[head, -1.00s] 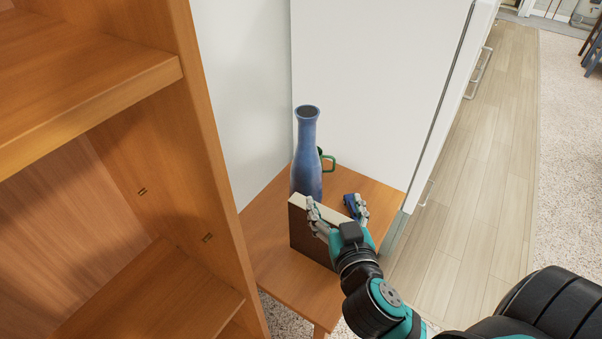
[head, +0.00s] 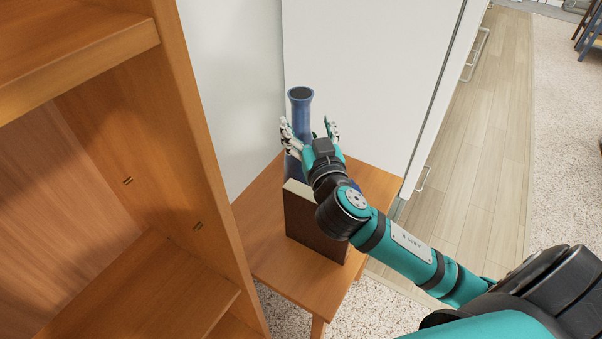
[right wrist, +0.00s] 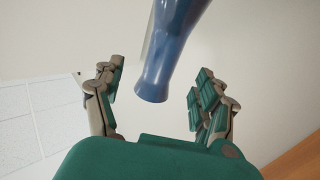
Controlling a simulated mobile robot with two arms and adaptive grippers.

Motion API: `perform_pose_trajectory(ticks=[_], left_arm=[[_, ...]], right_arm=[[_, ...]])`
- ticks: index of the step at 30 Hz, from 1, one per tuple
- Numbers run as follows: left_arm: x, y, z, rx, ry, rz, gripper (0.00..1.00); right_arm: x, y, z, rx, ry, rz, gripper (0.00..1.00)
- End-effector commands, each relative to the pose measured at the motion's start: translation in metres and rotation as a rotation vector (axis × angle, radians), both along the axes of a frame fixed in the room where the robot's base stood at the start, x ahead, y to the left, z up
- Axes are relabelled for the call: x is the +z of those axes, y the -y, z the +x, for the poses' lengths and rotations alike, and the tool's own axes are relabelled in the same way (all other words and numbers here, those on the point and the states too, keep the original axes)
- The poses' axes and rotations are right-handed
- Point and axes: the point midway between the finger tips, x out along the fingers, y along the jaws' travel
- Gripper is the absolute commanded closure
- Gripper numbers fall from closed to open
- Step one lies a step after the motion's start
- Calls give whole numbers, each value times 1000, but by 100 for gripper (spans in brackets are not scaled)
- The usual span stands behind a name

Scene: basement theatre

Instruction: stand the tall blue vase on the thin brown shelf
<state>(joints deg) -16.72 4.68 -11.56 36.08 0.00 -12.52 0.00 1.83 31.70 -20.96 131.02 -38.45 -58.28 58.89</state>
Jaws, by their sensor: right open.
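The tall blue vase (head: 301,106) stands upright on a small wooden table, its lower body hidden by my right gripper and a dark box. My right gripper (head: 309,128) is open around the vase's neck, one finger on each side. In the right wrist view the vase (right wrist: 168,55) shows between the spread fingers (right wrist: 157,95), with its flared mouth toward the palm; no grip on it shows. The brown shelf unit (head: 190,130) fills the left, with an upper board (head: 75,60) and a lower board (head: 150,295). My left gripper is out of view.
The small table (head: 255,225) has bare wood at its front left. A dark brown box with a pale top (head: 310,222) stands in front of the vase under my arm. A white wall (head: 370,75) is close behind. Wooden floor (head: 470,170) lies to the right.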

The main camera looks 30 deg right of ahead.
Motion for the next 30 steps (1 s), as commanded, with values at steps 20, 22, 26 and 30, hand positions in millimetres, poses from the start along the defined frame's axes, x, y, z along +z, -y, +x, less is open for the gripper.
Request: perform_pose_trajectory(ticks=[20, 22, 26, 30], left_arm=[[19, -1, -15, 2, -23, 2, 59], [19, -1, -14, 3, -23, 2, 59], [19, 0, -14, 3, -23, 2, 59], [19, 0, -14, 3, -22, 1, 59]], right_arm=[[4, 14, 55, 0, 0, 1, 27], [4, 14, 55, 0, 0, 1, 27], [4, 14, 55, 0, 0, 0, 41], [4, 14, 55, 0, 0, 0, 60]])
